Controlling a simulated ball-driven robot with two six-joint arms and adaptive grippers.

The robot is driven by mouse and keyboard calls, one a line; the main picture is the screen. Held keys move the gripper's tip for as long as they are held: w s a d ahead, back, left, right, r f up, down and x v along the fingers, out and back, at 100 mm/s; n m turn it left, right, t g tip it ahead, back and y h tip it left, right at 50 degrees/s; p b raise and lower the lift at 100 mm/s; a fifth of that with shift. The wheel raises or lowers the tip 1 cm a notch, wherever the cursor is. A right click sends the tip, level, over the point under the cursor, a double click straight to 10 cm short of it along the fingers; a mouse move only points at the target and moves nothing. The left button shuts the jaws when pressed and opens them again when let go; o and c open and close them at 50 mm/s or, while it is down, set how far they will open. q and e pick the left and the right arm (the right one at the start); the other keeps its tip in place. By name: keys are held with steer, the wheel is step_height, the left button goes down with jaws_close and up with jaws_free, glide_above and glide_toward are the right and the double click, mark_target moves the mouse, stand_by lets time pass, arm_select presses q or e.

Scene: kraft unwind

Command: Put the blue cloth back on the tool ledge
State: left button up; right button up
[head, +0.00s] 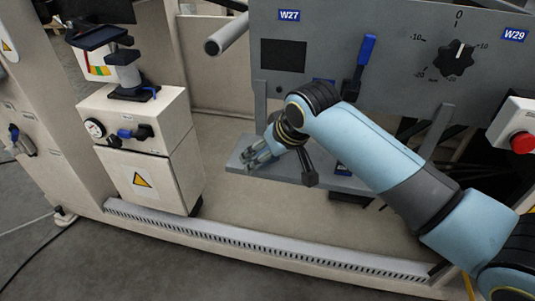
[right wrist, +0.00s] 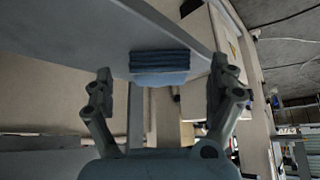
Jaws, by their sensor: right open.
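The tool ledge (head: 285,173) is a grey shelf below the grey panel. My right gripper (head: 258,158) is at its left end in the head view, pointing down and left. In the right wrist view the folded blue cloth (right wrist: 160,60) lies against the edge of the grey ledge (right wrist: 85,30), with a paler fold below it. My open right gripper (right wrist: 160,90) has one finger on each side of the cloth, with gaps to both. I cannot tell whether the cloth rests fully on the ledge. The cloth is not clear in the head view. My left gripper is not in view.
The grey panel (head: 410,85) carries a dial (head: 457,58) and a blue-handled lever (head: 365,52) above the ledge. A red button (head: 522,142) is at the right. A cream cabinet (head: 160,180) stands to the left. A slotted rail (head: 260,245) runs along the front.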

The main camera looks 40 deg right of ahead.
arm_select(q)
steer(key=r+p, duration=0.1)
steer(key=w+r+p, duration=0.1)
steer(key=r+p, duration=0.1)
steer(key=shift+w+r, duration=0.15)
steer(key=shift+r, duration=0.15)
arm_select(e)
steer(key=v, duration=1)
